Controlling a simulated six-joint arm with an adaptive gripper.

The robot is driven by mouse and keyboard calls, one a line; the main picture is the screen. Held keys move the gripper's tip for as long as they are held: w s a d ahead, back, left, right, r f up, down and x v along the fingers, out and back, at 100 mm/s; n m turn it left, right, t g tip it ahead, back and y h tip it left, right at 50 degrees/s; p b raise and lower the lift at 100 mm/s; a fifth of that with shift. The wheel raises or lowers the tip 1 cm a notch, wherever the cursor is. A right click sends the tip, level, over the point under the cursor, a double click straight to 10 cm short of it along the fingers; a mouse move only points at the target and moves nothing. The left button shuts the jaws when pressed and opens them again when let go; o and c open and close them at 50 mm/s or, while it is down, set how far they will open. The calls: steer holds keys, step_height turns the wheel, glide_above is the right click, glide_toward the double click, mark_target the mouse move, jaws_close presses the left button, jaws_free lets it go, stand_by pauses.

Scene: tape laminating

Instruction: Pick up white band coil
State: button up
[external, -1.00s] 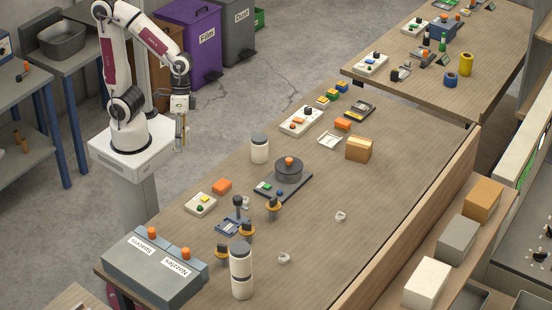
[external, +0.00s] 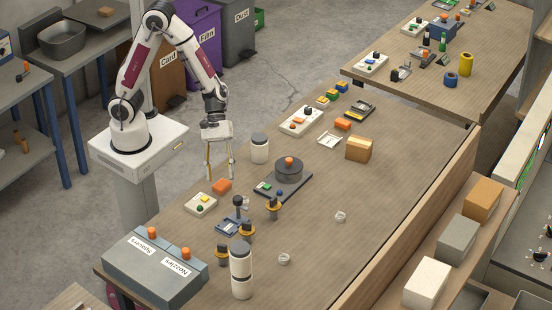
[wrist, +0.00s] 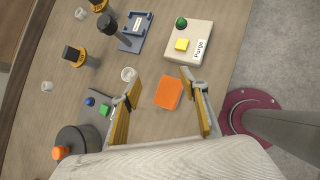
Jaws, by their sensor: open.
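Two small white coils lie on the bare table in the external view: one near the middle right (external: 340,216), one lower down (external: 284,258). In the wrist view two small white rounds show at the left, one lower (wrist: 47,86) and one near the top (wrist: 80,13). A third small white round piece (wrist: 128,74) is close to my left fingertip there; I cannot tell whether it is a coil. My gripper (external: 220,177) is open and empty, fingers pointing down above the table's near edge. In the wrist view its fingertips (wrist: 160,75) are spread apart over the orange block's area.
An orange block (external: 222,187) and a Purge panel (wrist: 187,42) are near the gripper. A dark turntable (external: 288,170), white canisters (external: 260,150) and several yellow-black stands (external: 273,206) stand around. The table's right side is largely free.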

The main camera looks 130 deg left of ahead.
mark_target(244, 200)
steer(key=w+a+n, duration=0.1)
steer(key=w+a+n+t, duration=0.1)
steer(key=w+n, duration=0.1)
steer(key=w+a+n+t+y, duration=0.1)
steer(key=n, duration=0.1)
steer(key=shift+w+r, duration=0.15)
steer(key=shift+w, duration=0.1)
steer(key=shift+w+a+n, duration=0.2)
steer(key=shift+n, duration=0.5)
steer(key=shift+x, duration=1.3)
steer(key=shift+d, duration=0.1)
steer(key=shift+x, duration=2.55)
steer(key=c, duration=0.8)
